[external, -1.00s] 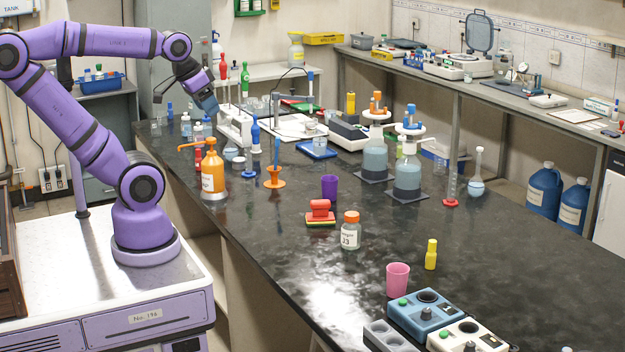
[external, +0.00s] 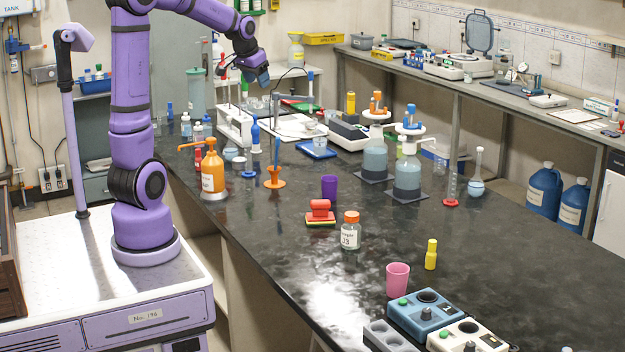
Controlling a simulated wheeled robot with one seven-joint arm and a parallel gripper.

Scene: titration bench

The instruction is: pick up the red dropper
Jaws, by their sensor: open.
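A slim red upright thing (external: 222,65), which looks like the red dropper, shows at the far end of the dark bench, above the white rack (external: 232,128). Its lower part is hard to make out. My gripper (external: 263,83) is in the air over the far part of the bench, to the right of the red dropper in the picture. It is open, points downward and appears empty. It is apart from the red dropper; their difference in depth is hard to judge.
A blue bulb-topped piece (external: 255,133) and an orange pump bottle (external: 212,172) stand near the rack.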

